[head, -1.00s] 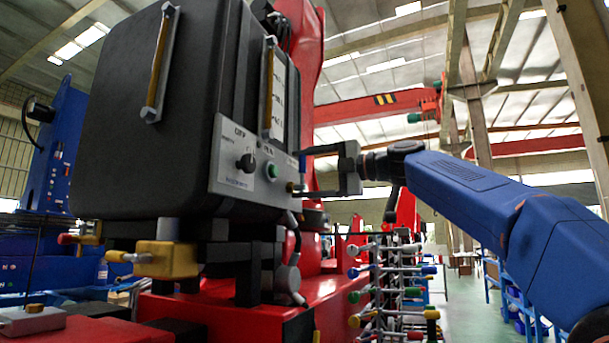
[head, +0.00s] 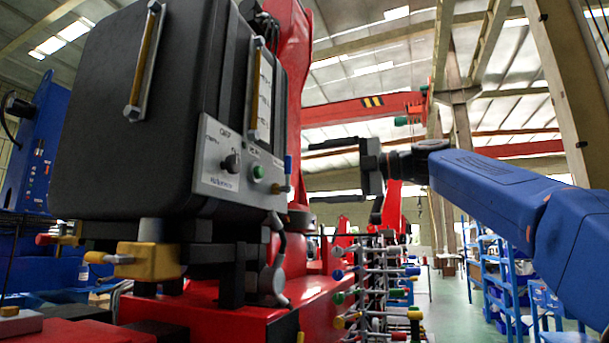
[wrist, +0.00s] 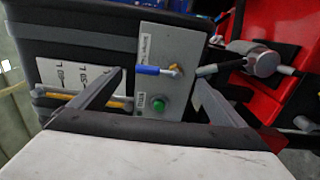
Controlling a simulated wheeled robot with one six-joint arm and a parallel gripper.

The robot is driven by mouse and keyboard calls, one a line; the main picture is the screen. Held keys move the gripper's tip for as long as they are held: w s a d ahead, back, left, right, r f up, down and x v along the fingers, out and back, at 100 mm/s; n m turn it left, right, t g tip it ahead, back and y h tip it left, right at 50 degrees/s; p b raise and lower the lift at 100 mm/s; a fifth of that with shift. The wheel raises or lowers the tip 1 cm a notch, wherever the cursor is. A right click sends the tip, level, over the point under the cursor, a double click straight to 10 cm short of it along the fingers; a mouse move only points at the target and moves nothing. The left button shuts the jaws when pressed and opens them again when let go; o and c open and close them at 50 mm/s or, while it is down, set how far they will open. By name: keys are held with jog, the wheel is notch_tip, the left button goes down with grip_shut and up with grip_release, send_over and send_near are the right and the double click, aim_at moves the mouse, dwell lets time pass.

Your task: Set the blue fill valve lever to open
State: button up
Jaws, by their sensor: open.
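The blue fill valve lever (head: 288,165) is at the right edge of the grey panel (head: 228,172) on the black tank. It stands upright in the head view, above a brass fitting. In the wrist view the blue lever (wrist: 148,70) lies sideways, with its pivot at its right end. My gripper (head: 313,173) is open and empty, to the right of the lever and apart from it in the head view. In the wrist view the fingers of my gripper (wrist: 158,78) frame the lever from both sides. Contact is not visible.
A sight glass (head: 256,88) rises above. A yellow valve body (head: 150,261) is below the tank. A rack of coloured handles (head: 375,285) stands below my gripper.

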jog(key=v, duration=0.9)
dwell(0.5)
